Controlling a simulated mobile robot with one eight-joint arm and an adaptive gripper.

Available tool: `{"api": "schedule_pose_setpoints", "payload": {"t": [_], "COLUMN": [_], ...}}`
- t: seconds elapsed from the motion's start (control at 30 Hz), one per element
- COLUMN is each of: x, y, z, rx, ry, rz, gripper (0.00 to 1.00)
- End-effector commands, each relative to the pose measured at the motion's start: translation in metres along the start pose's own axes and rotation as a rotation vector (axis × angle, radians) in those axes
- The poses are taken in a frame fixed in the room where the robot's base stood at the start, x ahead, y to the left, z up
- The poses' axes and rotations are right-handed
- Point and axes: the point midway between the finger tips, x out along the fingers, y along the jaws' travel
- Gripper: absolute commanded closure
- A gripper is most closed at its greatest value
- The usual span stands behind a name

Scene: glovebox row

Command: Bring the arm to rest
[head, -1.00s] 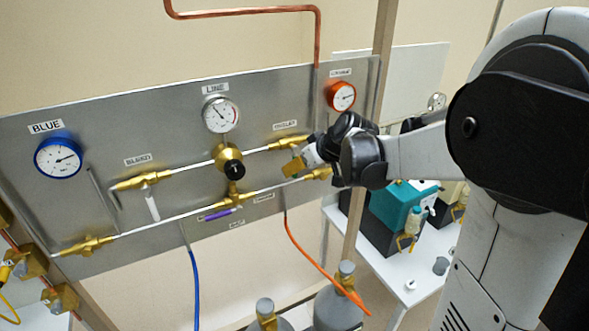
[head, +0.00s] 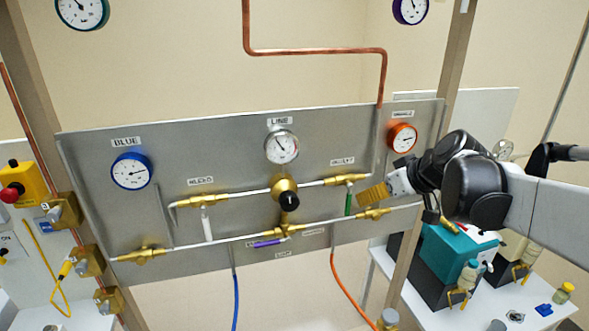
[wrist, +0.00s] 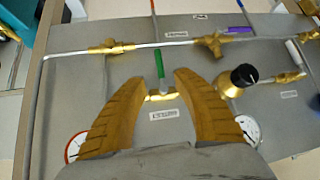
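My arm ends in my gripper (head: 366,196), which has tan ridged fingers, in front of the right side of the grey valve panel (head: 110,185). In the wrist view the two fingers of my gripper (wrist: 160,79) are spread with nothing held between them. A green valve handle (head: 348,204) hangs down from the upper right pipe, just left of my fingertips in the head view. In the wrist view the green handle (wrist: 159,63) shows upright beyond the gap between the fingertips. Whether a finger touches it is hard to tell, but it looks clear.
The panel carries a black-knobbed regulator (head: 287,200), a white handle (head: 207,224), a purple handle (head: 268,243), and blue (head: 131,171), line (head: 281,147) and orange (head: 402,138) gauges. A post (head: 457,60) stands at the right. A teal-topped box (head: 458,249) sits on a white table behind my arm.

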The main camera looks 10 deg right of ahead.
Motion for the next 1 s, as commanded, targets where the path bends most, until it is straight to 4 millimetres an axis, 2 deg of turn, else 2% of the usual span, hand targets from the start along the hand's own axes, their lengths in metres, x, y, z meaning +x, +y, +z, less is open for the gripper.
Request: {"api": "schedule_pose_setpoints", "payload": {"t": [0.23, 0.33, 0.37, 0.47, 0.5, 0.6, 0.7, 0.83, 0.9, 1.0], "x": [0.001, 0.005, 0.007, 0.015, 0.018, 0.024, 0.028, 0.032, 0.033, 0.033], "y": [-0.002, -0.021, -0.031, -0.075, -0.093, -0.132, -0.156, -0.172, -0.175, -0.177], "z": [0.001, 0.016, 0.024, 0.065, 0.087, 0.140, 0.187, 0.228, 0.239, 0.245], "rx": [0.001, 0.011, 0.017, 0.047, 0.060, 0.093, 0.122, 0.148, 0.157, 0.165], "ry": [-0.002, -0.022, -0.033, -0.083, -0.105, -0.146, -0.164, -0.168, -0.167, -0.164], "rz": [0.000, 0.000, 0.000, 0.014, 0.025, 0.061, 0.100, 0.140, 0.153, 0.162], "gripper": [0.65, 0.65, 0.65, 0.65, 0.65, 0.65, 0.65, 0.65, 0.65, 0.65]}}
